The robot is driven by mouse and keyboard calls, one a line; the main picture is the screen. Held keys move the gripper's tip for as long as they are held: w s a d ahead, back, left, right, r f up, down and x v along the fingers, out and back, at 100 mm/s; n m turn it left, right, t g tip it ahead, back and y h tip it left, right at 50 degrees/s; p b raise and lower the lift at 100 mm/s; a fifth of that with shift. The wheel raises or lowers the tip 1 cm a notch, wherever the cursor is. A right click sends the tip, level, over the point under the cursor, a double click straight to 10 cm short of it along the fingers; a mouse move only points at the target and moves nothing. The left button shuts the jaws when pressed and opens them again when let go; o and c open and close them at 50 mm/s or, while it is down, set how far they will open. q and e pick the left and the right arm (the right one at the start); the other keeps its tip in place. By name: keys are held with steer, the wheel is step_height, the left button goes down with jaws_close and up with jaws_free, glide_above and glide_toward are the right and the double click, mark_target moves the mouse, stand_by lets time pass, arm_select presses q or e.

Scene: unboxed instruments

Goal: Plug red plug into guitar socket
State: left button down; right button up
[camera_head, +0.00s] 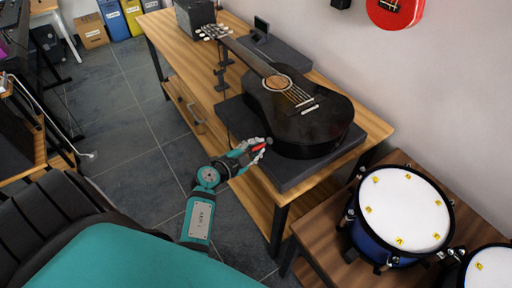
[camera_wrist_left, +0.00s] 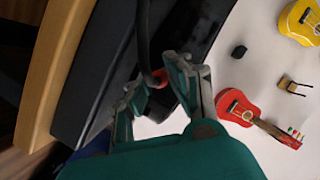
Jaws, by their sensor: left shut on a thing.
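A black acoustic guitar (camera_head: 310,125) lies face up on a dark grey platform on the wooden workbench, its neck toward the back left. My left gripper (camera_head: 259,148) is beside the guitar's near left edge, above the platform's front edge. It is shut on the red plug (camera_head: 261,146), whose tip is close to the guitar body. I cannot tell whether the tip touches it, and the socket is not clearly visible. In the left wrist view the red plug (camera_wrist_left: 160,77) sits between the fingers, with a black cable (camera_wrist_left: 143,40) running up from it. My right gripper is not in view.
A drum (camera_head: 400,210) stands on a low wooden table at the right. A red ukulele (camera_head: 396,10) hangs on the wall. Grey floor (camera_head: 125,165) is clear at left.

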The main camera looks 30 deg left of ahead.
arm_select(q)
steer(key=shift+w+d+r+p, duration=0.1)
steer(key=shift+w+d+p, duration=0.1)
steer(key=shift+w, duration=0.25)
steer(key=shift+w+d+p, duration=0.2)
steer(key=shift+w, duration=0.25)
stand_by(0.4)
steer(key=c, duration=1.2)
jaws_free()
steer(key=shift+w, duration=0.1)
steer(key=shift+o, duration=0.2)
